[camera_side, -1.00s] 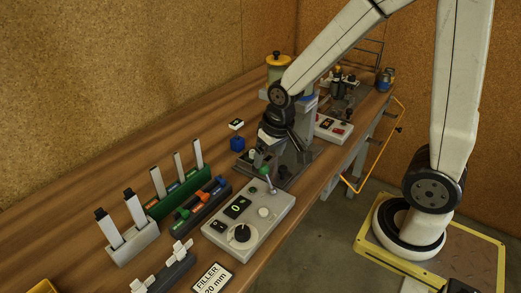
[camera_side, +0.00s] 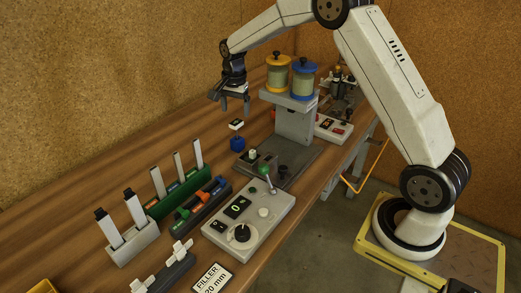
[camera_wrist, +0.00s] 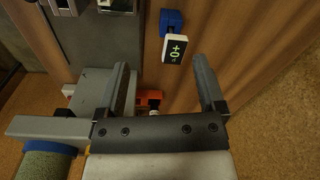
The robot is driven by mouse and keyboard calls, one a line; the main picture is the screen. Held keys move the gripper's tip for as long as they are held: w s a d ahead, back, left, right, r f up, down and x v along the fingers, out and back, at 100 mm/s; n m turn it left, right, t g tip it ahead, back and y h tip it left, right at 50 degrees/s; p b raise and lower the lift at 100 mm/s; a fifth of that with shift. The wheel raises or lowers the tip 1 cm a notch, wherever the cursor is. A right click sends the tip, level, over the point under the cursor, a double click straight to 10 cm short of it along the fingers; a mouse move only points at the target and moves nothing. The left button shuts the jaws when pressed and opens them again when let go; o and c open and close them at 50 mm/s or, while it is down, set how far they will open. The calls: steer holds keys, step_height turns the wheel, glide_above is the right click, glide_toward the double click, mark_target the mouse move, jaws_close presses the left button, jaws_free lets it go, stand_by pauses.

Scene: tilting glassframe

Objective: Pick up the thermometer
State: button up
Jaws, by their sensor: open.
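A small white device with a dark display (camera_side: 236,124), which looks like the thermometer, lies on the wooden bench. In the wrist view the thermometer (camera_wrist: 175,50) shows a green reading and lies just beyond the fingertips, close to the right finger. My gripper (camera_side: 235,108) points down above it in the side view. In the wrist view my gripper (camera_wrist: 162,65) is open, with nothing held between its fingers.
A blue block (camera_side: 237,143) sits beside the thermometer. A grey stand (camera_side: 294,122) carrying yellow-lidded and blue-lidded jars is to the right. A control box (camera_side: 249,219), green rack (camera_side: 178,194) and grey holder (camera_side: 133,243) stand nearer. Bare bench lies left of the thermometer.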

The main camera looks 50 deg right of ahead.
mark_target(236, 122)
steer(key=shift+w+d+f+m, duration=0.2)
steer(key=shift+w+d+m, duration=0.55)
steer(key=shift+d, duration=0.1)
steer(key=shift+w+d+f+m, duration=0.15)
steer(key=shift+w+d+m, duration=0.45)
steer(key=shift+d+m, duration=0.2)
steer(key=shift+f, duration=1.3)
steer(key=shift+f, duration=2.6)
jaws_close()
